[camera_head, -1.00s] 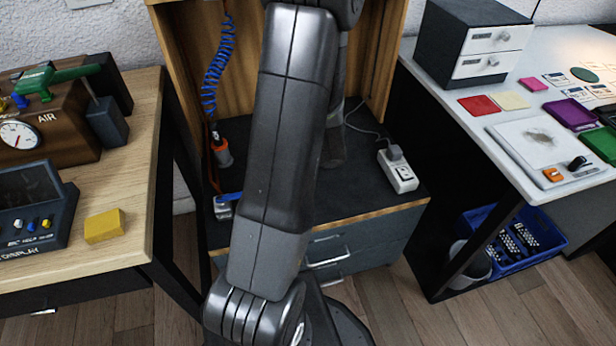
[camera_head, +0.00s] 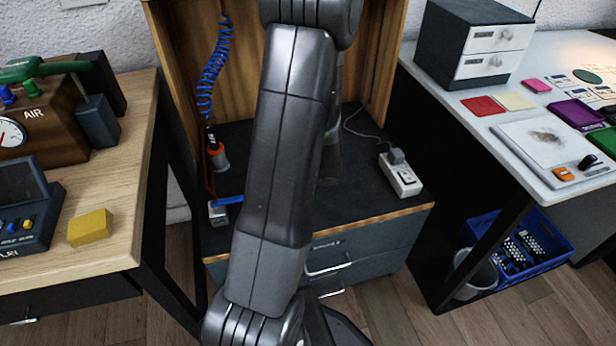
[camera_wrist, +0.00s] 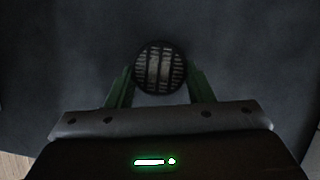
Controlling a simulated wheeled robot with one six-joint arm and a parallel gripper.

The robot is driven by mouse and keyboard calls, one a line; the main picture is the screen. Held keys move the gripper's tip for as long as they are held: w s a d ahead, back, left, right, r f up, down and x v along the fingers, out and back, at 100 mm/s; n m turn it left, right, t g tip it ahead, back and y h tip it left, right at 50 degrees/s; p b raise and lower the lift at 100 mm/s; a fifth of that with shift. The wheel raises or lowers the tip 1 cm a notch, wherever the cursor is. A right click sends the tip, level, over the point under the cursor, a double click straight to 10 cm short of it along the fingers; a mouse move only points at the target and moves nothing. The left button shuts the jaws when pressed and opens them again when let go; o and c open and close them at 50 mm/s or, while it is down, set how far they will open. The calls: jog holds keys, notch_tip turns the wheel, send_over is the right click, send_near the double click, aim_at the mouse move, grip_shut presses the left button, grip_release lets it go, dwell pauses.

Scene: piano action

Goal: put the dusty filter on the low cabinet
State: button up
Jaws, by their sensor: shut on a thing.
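The dusty filter is a round dark piece with a pale ribbed, grimy face (camera_wrist: 159,68), seen in the wrist view. My gripper (camera_wrist: 160,88) is shut on it, with a green finger on each side. Behind the filter is a dark, blurred surface; I cannot tell how far below it lies. The low cabinet (camera_head: 376,205) stands in the middle of the head view, with a dark top, a wooden edge and grey drawers. My arm crosses in front of it and hides part of its top. My gripper and the filter are hidden in the head view.
On the cabinet top are a white power strip (camera_head: 400,176) at right, and an orange-and-grey tool (camera_head: 217,157) and a blue-handled item (camera_head: 226,201) at left. A wooden workbench (camera_head: 125,190) stands left, a white table (camera_head: 470,105) right. A blue crate (camera_head: 545,255) is under the table.

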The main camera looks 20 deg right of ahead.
jog(key=o, duration=1)
jog(key=shift+c, duration=0.2)
jog(key=shift+s+r+p, duration=0.1)
jog(key=shift+r+p, duration=0.45)
jog(key=p+v, duration=0.7)
jog(key=v, duration=0.4)
jog(key=shift+s, duration=0.1)
